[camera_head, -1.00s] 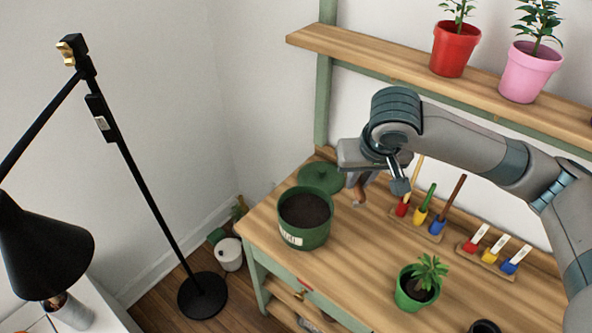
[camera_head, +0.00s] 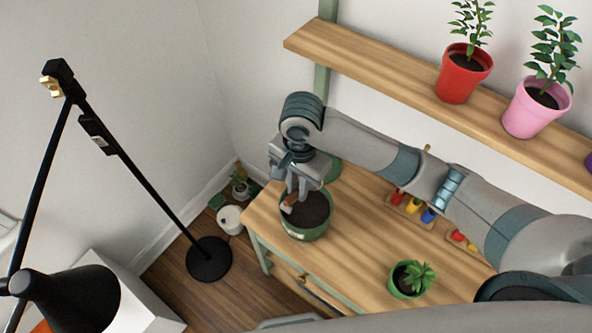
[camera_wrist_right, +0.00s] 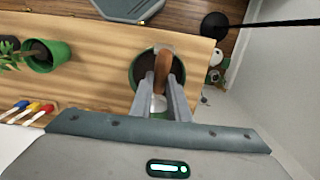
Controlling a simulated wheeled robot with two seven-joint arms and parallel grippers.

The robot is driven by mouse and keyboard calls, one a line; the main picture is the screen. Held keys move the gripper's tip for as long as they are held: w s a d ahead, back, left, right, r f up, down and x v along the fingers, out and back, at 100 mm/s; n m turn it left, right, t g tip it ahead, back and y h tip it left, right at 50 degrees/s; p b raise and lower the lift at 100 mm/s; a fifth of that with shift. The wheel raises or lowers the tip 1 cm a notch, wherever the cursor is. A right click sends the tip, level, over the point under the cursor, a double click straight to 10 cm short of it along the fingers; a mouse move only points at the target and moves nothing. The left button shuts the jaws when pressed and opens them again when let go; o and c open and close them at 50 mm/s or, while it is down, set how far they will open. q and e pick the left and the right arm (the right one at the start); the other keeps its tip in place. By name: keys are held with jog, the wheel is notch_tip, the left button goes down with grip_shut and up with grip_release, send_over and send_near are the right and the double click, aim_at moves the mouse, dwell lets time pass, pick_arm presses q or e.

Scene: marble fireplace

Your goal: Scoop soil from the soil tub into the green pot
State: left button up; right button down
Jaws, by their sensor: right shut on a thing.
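The soil tub (camera_head: 304,234) is a round green container of dark soil at the left end of the wooden table. My right gripper (camera_head: 291,197) is over the tub, shut on a small hand scoop (camera_head: 290,203). The scoop's brown wooden handle also shows between the fingers in the right wrist view (camera_wrist_right: 162,72), with a pale part (camera_wrist_right: 159,103) below it. I cannot tell whether the scoop touches soil. The green pot (camera_head: 400,291) with a leafy plant stands toward the table's front, right of the tub. My left gripper is out of view.
A shelf (camera_head: 385,75) with a red pot (camera_head: 465,82) and a pink pot (camera_head: 533,115) runs above the table. A black floor lamp (camera_head: 150,190) is at left. Bare tabletop (camera_head: 355,240) lies between tub and pot.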

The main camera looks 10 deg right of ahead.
jog(key=shift+s, duration=0.1)
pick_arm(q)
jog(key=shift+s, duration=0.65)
